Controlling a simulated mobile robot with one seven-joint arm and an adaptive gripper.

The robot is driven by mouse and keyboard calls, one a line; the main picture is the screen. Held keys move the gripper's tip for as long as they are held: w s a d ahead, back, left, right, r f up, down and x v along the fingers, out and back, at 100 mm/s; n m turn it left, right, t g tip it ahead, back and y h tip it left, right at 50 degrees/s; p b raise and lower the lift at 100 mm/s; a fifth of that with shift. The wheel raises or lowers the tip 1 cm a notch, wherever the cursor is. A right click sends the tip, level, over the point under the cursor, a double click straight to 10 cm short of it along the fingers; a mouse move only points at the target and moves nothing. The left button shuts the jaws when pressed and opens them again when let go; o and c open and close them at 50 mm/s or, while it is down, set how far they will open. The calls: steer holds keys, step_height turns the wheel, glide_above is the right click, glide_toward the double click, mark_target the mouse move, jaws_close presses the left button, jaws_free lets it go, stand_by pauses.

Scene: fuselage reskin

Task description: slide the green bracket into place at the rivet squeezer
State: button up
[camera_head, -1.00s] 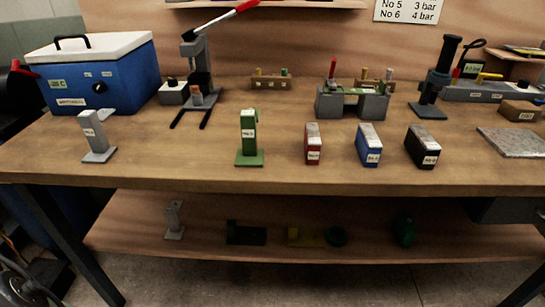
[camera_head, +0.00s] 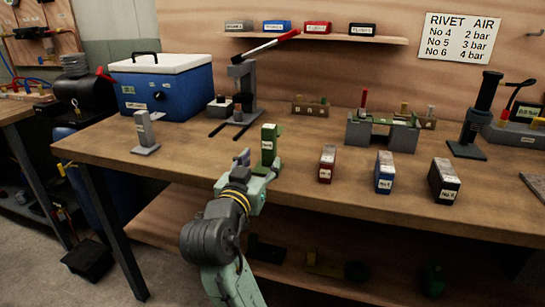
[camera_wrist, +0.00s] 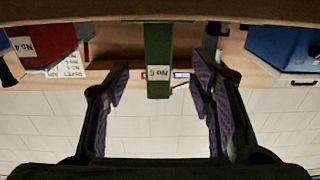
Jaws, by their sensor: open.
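The green bracket (camera_head: 269,148) stands upright on the bench near its front edge, with a white label on its face. My gripper (camera_head: 246,162) is just in front of and left of it in the head view. In the wrist view, which looks upside down, the gripper (camera_wrist: 164,80) is open and the green bracket (camera_wrist: 158,50) shows between the two fingertips, with a gap on each side. How deep it sits between them I cannot tell. A lever press with a red-tipped handle (camera_head: 243,85), possibly the rivet squeezer, stands behind the bracket to the left.
A grey bracket (camera_head: 145,135) stands at the left. Red (camera_head: 327,163), blue (camera_head: 384,171) and black (camera_head: 444,180) labelled blocks stand to the right. A grey fixture with a green bar (camera_head: 383,131) is behind them. A blue cooler (camera_head: 160,88) is at back left.

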mark_target(267, 152)
steer(key=p+x, duration=0.1)
steer(key=x, duration=0.5)
steer(key=shift+w+d, duration=0.2)
steer(key=shift+w, duration=0.2)
jaws_close()
stand_by(0.4)
